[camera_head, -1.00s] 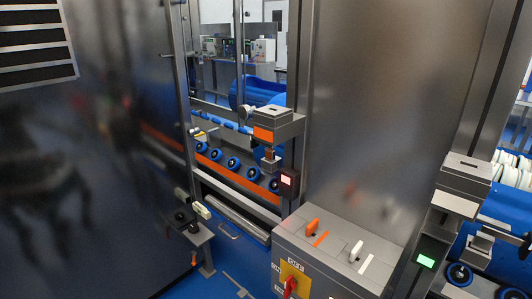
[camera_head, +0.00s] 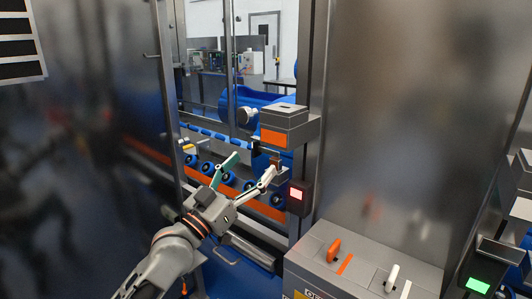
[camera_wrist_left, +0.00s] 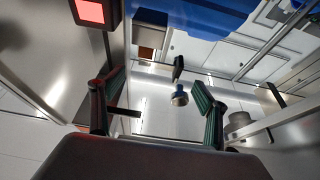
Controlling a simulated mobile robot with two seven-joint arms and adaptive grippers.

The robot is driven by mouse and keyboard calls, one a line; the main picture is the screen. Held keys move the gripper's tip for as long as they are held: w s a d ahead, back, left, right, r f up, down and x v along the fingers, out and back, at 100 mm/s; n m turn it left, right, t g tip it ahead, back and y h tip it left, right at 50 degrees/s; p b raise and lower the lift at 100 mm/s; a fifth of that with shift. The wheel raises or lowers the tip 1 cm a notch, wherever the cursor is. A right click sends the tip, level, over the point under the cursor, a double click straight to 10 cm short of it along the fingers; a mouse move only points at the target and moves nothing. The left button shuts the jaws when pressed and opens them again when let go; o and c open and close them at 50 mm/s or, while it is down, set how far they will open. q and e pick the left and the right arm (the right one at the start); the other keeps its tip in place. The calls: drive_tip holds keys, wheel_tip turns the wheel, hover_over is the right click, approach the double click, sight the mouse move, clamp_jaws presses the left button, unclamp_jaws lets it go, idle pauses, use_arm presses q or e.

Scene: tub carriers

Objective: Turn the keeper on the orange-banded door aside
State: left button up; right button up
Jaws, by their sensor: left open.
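The orange-banded housing (camera_head: 285,125) stands on the frame of the door opening in the head view. A small brown and metal piece, which looks like the keeper (camera_head: 276,163), hangs below it, partly hidden by my gripper. My left gripper (camera_head: 253,165) reaches in from the lower left, its fingers spread just left of and below that piece. I see no contact. In the left wrist view the open fingers (camera_wrist_left: 158,80) have a small dark piece with a round metal and blue end (camera_wrist_left: 180,96) in view between them; I cannot tell if it is the keeper.
A red-lit box (camera_head: 296,196) is on the post right of the gripper. A console (camera_head: 325,262) with an orange handle (camera_head: 334,250) and a white handle (camera_head: 391,277) stands in front. A green-lit box (camera_head: 478,286) is at far right. Rollers (camera_head: 228,178) run behind the gripper.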

sight(266, 150)
use_arm(q)
drive_tip(key=x, duration=0.5)
drive_tip(key=shift+w+d, duration=0.1)
drive_tip(key=shift+w, duration=0.05)
drive_tip(key=shift+w+d+r, duration=0.2)
drive_tip(key=shift+w+d, duration=0.15)
drive_tip(key=shift+w, duration=0.15)
drive_tip(key=shift+r, duration=0.1)
